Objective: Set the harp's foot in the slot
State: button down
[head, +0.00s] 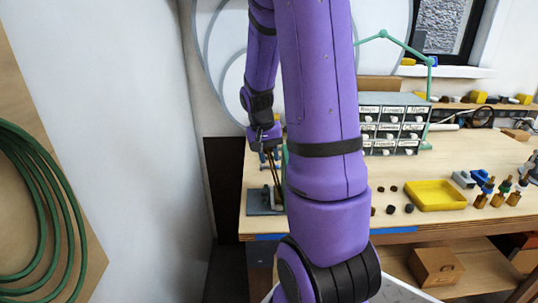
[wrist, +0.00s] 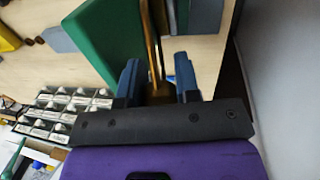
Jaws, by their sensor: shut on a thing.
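The harp (head: 277,181) is a thin brass-coloured frame that hangs down from my gripper (head: 270,153) at the left end of the workbench. In the wrist view the harp (wrist: 152,38) runs between the two blue fingers of my gripper (wrist: 157,66), which is shut on it. A dark grey block (head: 258,202) lies on the bench below the harp and is partly hidden by my arm. The slot itself cannot be made out. I cannot tell whether the harp's foot touches the block.
A green panel (wrist: 108,32) stands close beside the harp. Labelled drawers (head: 391,130) stand at the back of the bench. A yellow tray (head: 436,196) and small dark knobs lie to the right. A dark panel (head: 224,180) borders the bench's left end.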

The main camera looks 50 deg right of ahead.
jog(key=shift+f, duration=0.1)
jog(key=c, duration=0.8)
grip_release()
jog(key=shift+o, duration=0.2)
notch_tip(320, 180, up, 10)
jog(key=w+a, duration=0.1)
jog(key=shift+w+a+r, duration=0.15)
jog(key=shift+w+r, duration=0.1)
notch_tip(320, 180, up, 9)
jog(key=shift+w+a, duration=0.35)
jog(key=shift+w, duration=0.05)
dwell(0.6)
